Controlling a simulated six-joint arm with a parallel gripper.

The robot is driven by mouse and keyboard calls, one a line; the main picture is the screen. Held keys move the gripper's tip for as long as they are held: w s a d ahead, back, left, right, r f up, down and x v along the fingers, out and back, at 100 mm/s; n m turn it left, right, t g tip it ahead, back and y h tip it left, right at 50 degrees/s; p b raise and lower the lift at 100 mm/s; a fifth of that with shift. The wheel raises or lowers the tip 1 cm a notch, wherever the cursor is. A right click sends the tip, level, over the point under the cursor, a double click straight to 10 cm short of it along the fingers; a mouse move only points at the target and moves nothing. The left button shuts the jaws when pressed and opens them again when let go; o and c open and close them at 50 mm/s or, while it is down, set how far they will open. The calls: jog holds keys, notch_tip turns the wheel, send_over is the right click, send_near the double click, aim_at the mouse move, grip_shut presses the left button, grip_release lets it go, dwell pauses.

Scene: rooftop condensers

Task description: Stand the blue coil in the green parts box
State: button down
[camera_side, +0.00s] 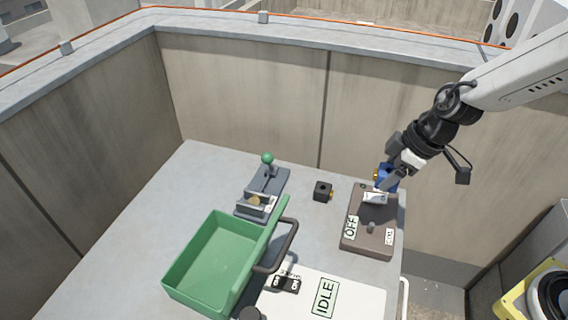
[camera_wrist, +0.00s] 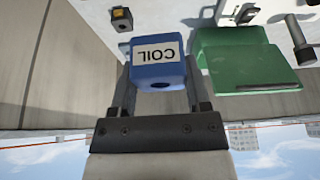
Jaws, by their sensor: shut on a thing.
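The blue coil (camera_side: 386,172) is between the fingers of my gripper (camera_side: 384,184), which is shut on it, at the right of the side view. In the wrist view the coil (camera_wrist: 158,70) shows its white COIL label between both fingers. In the side view it is over the far end of a brown block marked OFF (camera_side: 371,240); I cannot tell whether they touch. The green parts box (camera_side: 213,258) stands open at lower left in the side view, well apart from my gripper. Its visible floor is bare. It also shows in the wrist view (camera_wrist: 240,60).
A small black block (camera_side: 322,191) lies between the brown block and a grey fixture with a green-knobbed lever (camera_side: 268,172). A dark handle (camera_side: 288,240) rises beside the box. A white IDLE panel (camera_side: 350,300) lies in front. Concrete walls close the back.

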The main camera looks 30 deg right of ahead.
jog(key=shift+n, duration=0.3)
jog(key=r, duration=0.1)
jog(key=a+r, duration=0.1)
jog(key=r, duration=0.1)
jog(key=w+r, duration=0.1)
jog(key=r, duration=0.1)
jog(key=shift+a+r, duration=0.15)
jog(key=shift+r, duration=0.05)
jog(key=w+a+r+n+g, duration=0.1)
jog(key=w+a+n+g, duration=0.1)
jog(key=w+a+n, duration=0.45)
jog(key=n+g, duration=0.4)
jog(key=n, duration=0.6)
send_over(206, 293)
jog(key=d, duration=0.1)
notch_tip(206, 293, down, 14)
jog(key=shift+w+d+f, duration=0.1)
jog(key=shift+w+f, duration=0.25)
jog(key=shift+w, duration=0.1)
jog(key=shift+f, duration=0.1)
jog(key=shift+f, duration=4.9)
